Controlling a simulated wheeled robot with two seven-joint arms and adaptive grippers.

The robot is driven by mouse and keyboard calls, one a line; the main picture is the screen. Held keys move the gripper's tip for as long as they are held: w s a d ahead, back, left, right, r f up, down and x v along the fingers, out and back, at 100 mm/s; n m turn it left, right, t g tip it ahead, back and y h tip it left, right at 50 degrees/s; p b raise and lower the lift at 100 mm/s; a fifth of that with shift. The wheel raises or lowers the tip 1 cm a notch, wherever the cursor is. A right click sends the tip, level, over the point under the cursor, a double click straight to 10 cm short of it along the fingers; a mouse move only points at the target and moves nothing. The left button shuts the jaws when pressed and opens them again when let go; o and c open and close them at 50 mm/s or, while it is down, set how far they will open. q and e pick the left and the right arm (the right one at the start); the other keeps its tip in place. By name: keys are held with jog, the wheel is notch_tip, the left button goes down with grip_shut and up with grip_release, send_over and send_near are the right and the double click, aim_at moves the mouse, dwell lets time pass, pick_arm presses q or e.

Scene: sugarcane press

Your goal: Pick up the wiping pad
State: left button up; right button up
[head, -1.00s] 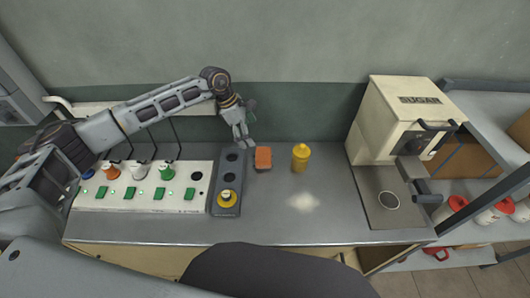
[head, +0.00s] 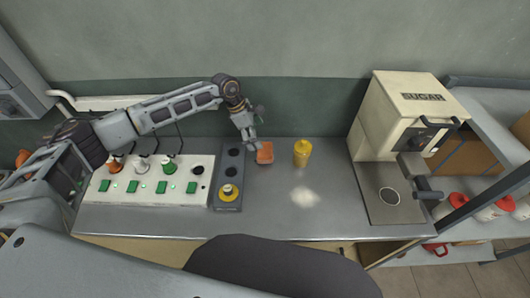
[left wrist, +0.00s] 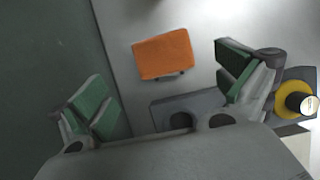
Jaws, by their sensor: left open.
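The wiping pad, an orange block (head: 265,154), lies on the grey counter between the dark holder and the yellow bottle. It also shows in the left wrist view (left wrist: 163,54), beyond and between my open fingers. My left gripper (head: 250,134) is above the counter just behind and left of the pad, partly overlapping its edge in the head view. In the left wrist view the left gripper (left wrist: 165,95) has its green-padded fingers wide apart with nothing between them. My right gripper is not seen.
A dark holder (head: 235,169) with round holes and a yellow-ringed item stands left of the pad. A yellow bottle (head: 302,152) stands close on its right. A white button panel (head: 140,197) is at left, a sugar machine (head: 395,115) at right. The front middle counter is clear apart from a pale spill (head: 304,197).

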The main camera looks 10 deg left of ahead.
aim_at(264, 149)
pick_arm(q)
jog(key=x, duration=0.3)
jog(key=shift+d+f, duration=0.15)
jog(key=shift+f, duration=0.3)
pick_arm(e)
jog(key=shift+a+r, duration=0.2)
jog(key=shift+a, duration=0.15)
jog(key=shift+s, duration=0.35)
pick_arm(q)
jog(key=shift+s+d+f+p, duration=0.1)
jog(key=shift+d+f+p, duration=0.15)
jog(key=shift+f+p, duration=0.1)
jog(key=x, duration=0.3)
jog(key=shift+f+p, duration=0.3)
jog(key=shift+p, duration=0.05)
jog(key=shift+d+f, duration=0.2)
jog(key=shift+f, duration=0.2)
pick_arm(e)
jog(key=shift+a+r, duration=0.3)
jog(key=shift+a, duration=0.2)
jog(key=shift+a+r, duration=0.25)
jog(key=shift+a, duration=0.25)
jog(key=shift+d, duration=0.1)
